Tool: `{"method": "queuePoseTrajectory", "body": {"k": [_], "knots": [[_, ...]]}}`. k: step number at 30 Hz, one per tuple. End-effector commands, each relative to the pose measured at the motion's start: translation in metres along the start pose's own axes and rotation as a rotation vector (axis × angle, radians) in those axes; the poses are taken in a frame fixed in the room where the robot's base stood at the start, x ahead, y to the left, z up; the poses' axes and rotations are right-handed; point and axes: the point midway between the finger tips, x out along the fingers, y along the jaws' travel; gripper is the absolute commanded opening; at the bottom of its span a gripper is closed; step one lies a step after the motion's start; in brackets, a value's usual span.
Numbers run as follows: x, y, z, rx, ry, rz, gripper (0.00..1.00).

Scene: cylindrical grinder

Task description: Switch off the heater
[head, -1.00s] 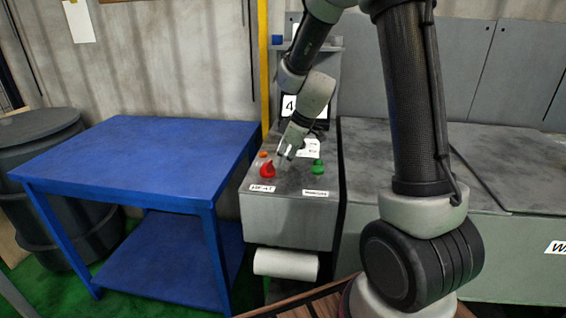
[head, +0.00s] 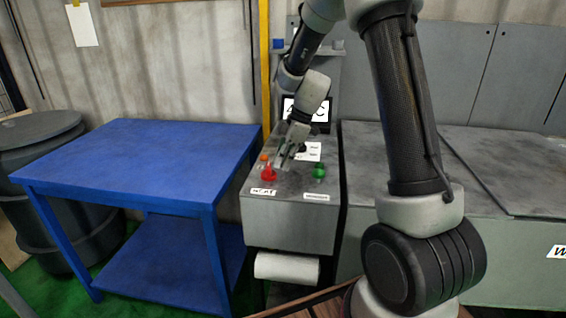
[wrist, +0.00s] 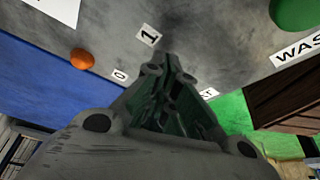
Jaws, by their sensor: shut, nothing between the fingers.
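A grey control panel (head: 290,220) stands in the middle of the head view. On its top are a red knob (head: 268,174), a small orange button or lamp (head: 264,157) and a green knob (head: 319,170). My gripper (head: 281,164) is shut and empty, its tips close beside the red knob; I cannot tell whether they touch. In the wrist view, my gripper's fingers (wrist: 172,62) point at the panel top near small "1" (wrist: 148,34) and "0" (wrist: 120,74) labels. The orange button (wrist: 82,59) and green knob (wrist: 293,12) show there; the red knob is hidden.
A display (head: 305,110) behind the panel is partly covered by my arm. White labels (head: 262,191) sit along the panel's front. A blue table (head: 140,155) stands to the left with a clear top. A grey machine (head: 440,150) stands to the right, behind my arm.

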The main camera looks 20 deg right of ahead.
Motion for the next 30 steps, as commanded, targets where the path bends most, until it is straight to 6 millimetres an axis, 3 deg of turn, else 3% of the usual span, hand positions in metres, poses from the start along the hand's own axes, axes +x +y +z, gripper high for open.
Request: {"method": "queuePoseTrajectory", "body": {"k": [16,30], "knots": [[0.001,0.008,-0.003,-0.165,0.0,-0.066,0.0],[0.002,0.012,-0.005,-0.164,0.0,-0.066,0.0]]}}
